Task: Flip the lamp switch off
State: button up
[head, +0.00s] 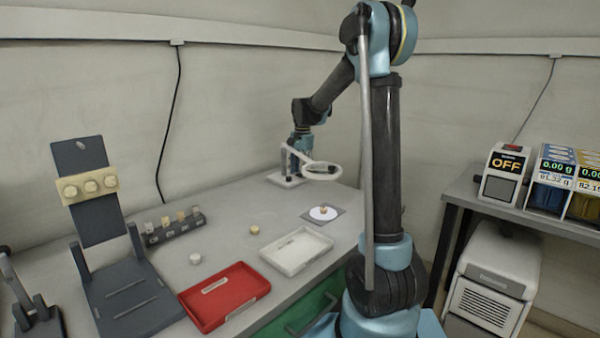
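A pale ring-shaped head (322,171), which looks like the lamp, sits on an upright stand with a white base (286,180) at the back of the bench. I cannot make out a switch on it, and I cannot tell whether it is lit. My arm reaches down from the upper right to this spot. My gripper (300,150) is at the stand, just behind and left of the ring. It is small and partly hidden, so its fingers and any contact do not show clearly.
A red tray (225,296) and a white tray (296,251) lie along the bench front. A dark stand (130,290) is at left, with a vial rack (174,228) behind. A small plate (324,213) lies before the lamp. A box reading OFF (505,172) stands on the right shelf.

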notch_tip(320, 180, up, 12)
jog(key=shift+s+d, duration=0.15)
jog(key=shift+d, duration=0.05)
dwell(0.6)
jog(key=shift+f, duration=0.1)
